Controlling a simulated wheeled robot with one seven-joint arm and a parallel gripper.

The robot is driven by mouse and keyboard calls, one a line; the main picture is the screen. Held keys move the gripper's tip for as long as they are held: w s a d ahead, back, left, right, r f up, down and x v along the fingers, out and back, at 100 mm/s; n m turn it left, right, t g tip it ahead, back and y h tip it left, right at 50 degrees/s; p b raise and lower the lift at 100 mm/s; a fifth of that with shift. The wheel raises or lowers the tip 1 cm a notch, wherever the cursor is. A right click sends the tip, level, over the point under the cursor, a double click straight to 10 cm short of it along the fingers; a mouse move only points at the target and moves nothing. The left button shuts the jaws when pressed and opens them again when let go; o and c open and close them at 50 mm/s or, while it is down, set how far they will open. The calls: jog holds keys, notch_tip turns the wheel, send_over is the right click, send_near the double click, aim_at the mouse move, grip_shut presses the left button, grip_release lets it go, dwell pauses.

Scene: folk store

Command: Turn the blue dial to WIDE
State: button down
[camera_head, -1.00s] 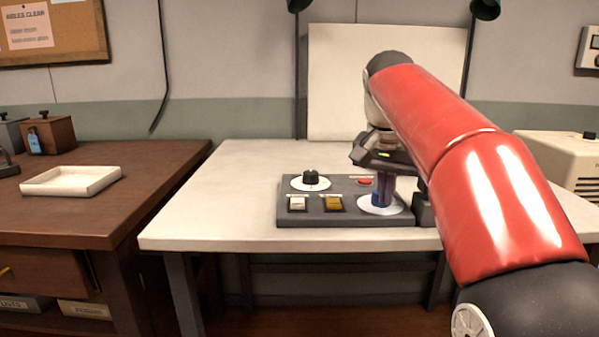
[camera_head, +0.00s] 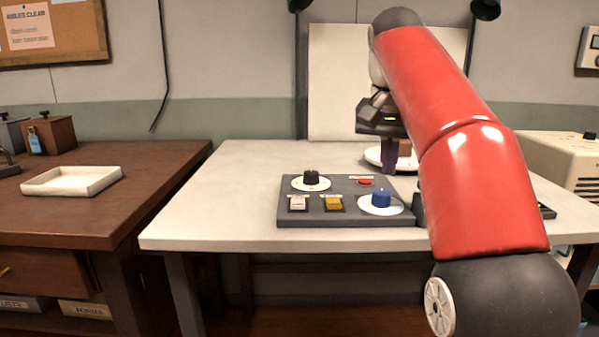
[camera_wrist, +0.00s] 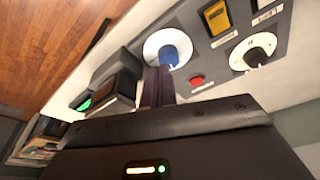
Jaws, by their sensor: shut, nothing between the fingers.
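The blue dial (camera_head: 381,198) stands on a round white plate at the right front of a dark grey control panel (camera_head: 287,218). The dial also shows in the wrist view (camera_wrist: 168,56), with a small pale mark on its edge. I cannot read any markings around it, so its setting is unclear. My gripper (camera_head: 390,170) is shut and empty, pointing down. It is above and behind the dial, apart from it. In the wrist view the fingertips (camera_wrist: 160,72) overlap the near edge of the dial's plate.
The panel also bears a black knob (camera_head: 311,178), a red button (camera_head: 365,181), a white switch (camera_head: 298,203) and a yellow switch (camera_head: 334,203). A dark device with a green display (camera_wrist: 84,103) sits beside it. The white tabletop left of the panel is clear.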

jog(key=shift+w+f+n+y+b, duration=0.1)
jog(key=shift+f+n+y+b, duration=0.35)
jog(key=shift+f+n, duration=0.95)
jog(key=shift+f+n+y+b, duration=0.15)
jog(key=shift+f+n+b, duration=0.8)
jog(key=shift+f, duration=0.7)
jog(key=shift+w+d+p, duration=0.1)
jog(key=shift+w+p, duration=0.15)
jog(key=shift+p, duration=0.3)
jog(key=shift+d+r+p, duration=0.15)
jog(key=shift+d+p, duration=0.05)
jog(key=shift+p, duration=0.7)
jog(key=shift+s, duration=0.35)
jog(key=shift+w+v, duration=0.2)
jog(key=shift+v, duration=0.75)
jog(key=shift+w+v, duration=0.2)
jog(key=shift+v, duration=0.7)
jog(key=shift+w+v, duration=0.2)
jog(key=shift+v, duration=0.75)
jog(key=shift+r, duration=0.1)
